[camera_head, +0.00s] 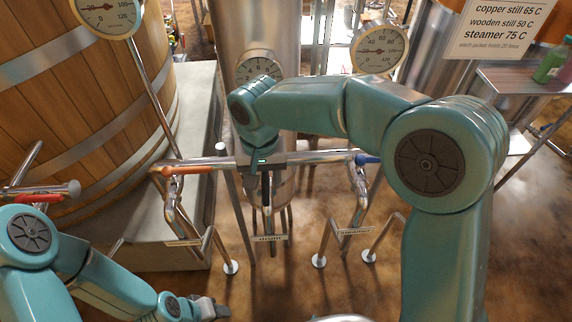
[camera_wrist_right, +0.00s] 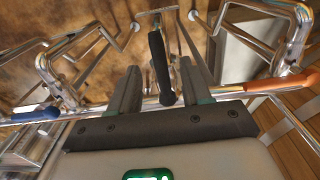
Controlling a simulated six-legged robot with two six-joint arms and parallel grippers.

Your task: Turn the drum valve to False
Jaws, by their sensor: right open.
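The drum valve's black handle (camera_wrist_right: 158,62) shows in the right wrist view, lying lengthwise between the two fingers. My right gripper (camera_wrist_right: 161,72) is open around it, with a gap on each side; I cannot tell whether either finger touches it. In the head view my right gripper (camera_head: 266,192) points down in front of the steel drum column and mostly hides the handle. The drum label (camera_head: 271,238) shows just below it. My left gripper (camera_head: 212,309) is low at the bottom left, far from the valve; its fingers are too unclear to judge.
A horizontal steel pipe carries an orange handle (camera_head: 188,169) on the left and a blue handle (camera_head: 367,159) on the right, beside the steamer label (camera_head: 355,231). A red handle (camera_head: 38,198) is at far left. A wooden vat (camera_head: 75,110) stands left. Pipe legs stand on the floor.

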